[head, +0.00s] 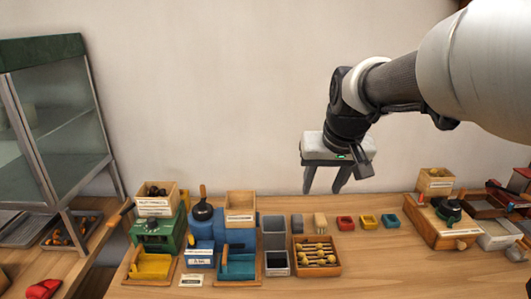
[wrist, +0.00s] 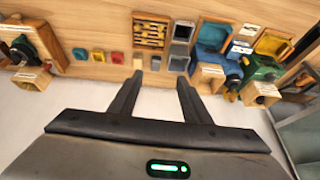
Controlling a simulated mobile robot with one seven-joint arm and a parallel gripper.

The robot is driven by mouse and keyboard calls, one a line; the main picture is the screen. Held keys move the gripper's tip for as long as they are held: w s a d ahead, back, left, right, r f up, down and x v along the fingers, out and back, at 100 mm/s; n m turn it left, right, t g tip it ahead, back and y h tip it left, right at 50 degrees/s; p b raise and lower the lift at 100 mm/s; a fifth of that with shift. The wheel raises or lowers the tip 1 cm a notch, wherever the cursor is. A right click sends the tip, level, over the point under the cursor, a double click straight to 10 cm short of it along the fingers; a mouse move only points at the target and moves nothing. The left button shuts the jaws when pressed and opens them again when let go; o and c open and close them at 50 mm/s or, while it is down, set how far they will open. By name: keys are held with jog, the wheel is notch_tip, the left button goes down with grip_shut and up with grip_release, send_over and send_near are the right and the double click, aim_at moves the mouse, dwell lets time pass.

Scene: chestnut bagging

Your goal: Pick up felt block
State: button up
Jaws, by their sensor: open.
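Two small blocks stand in the back row on the table: a dark grey-brown block (head: 297,223) and a tan block (head: 320,222). I cannot tell for sure which one is the felt block. In the wrist view the dark block (wrist: 156,62) and the tan block (wrist: 137,60) lie just beyond the fingertips. My gripper (head: 323,188) is open and empty, fingers pointing down, in the air above and apart from the blocks. In the wrist view my gripper (wrist: 160,78) shows a clear gap between its fingers.
Red (head: 345,222), yellow (head: 368,221) and teal (head: 390,220) small trays stand right of the blocks. A wooden crate (head: 317,271) of knobbed pieces is in front, grey bins (head: 274,241) to the left. Green and blue machines stand farther left. Bare table lies front right.

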jog(key=b, duration=0.3)
send_near(298, 218)
jog(key=shift+g, duration=0.3)
jog(key=x, duration=0.5)
jog(key=shift+w+r, duration=0.2)
jog(key=shift+w, duration=0.2)
jog(key=shift+x, duration=2.9)
jog(key=shift+s, duration=0.15)
jog(key=c, duration=1)
jog(key=shift+o, duration=0.2)
jog(key=shift+r, duration=0.1)
notch_tip(298, 218, up, 10)
jog(key=shift+f, duration=0.1)
